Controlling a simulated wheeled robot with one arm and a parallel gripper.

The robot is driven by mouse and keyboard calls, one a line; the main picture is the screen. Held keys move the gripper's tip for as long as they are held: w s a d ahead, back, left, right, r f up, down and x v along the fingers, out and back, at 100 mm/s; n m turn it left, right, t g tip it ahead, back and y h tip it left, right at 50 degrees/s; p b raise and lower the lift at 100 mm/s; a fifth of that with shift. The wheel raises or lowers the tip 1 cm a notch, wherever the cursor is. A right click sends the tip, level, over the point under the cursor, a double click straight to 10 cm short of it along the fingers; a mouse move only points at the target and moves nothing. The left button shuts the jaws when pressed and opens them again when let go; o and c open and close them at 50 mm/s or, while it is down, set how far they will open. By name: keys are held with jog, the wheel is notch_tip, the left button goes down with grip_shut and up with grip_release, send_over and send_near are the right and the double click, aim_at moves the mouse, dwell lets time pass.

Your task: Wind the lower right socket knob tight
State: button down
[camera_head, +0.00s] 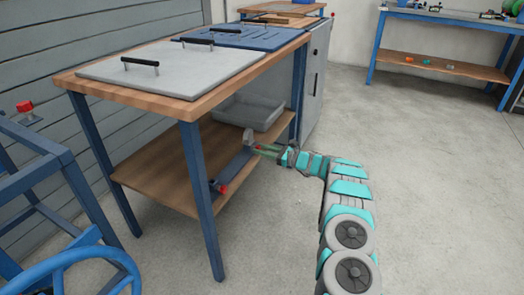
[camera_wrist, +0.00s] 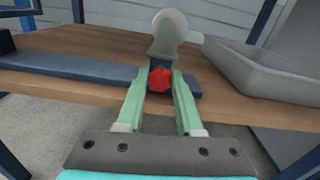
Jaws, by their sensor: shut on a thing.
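A red lobed knob (camera_wrist: 160,79) sits at the front of a dark blue rail (camera_wrist: 75,67), near the rail's right end. A rounded grey socket piece (camera_wrist: 167,35) stands just behind the knob; it also shows in the head view (camera_head: 248,136). My gripper (camera_wrist: 160,83) has its two green fingers on either side of the knob and is shut on it. In the head view my gripper (camera_head: 261,149) reaches in to the lower shelf from the right, and the gripped knob is too small to make out there.
The rail lies along the wooden lower shelf (camera_head: 155,172) of a blue-legged bench. Another red knob (camera_head: 222,188) is at its near end. A grey tray (camera_wrist: 262,75) stands right of the socket. The bench top (camera_head: 180,108) overhangs the shelf. A blue leg (camera_head: 202,200) stands in front.

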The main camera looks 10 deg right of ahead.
jog(key=n+b, duration=0.3)
dwell(0.4)
jog(key=c, duration=0.6)
grip_release()
jog(key=shift+o, duration=0.2)
jog(key=v, duration=0.8)
jog(key=shift+a, duration=0.1)
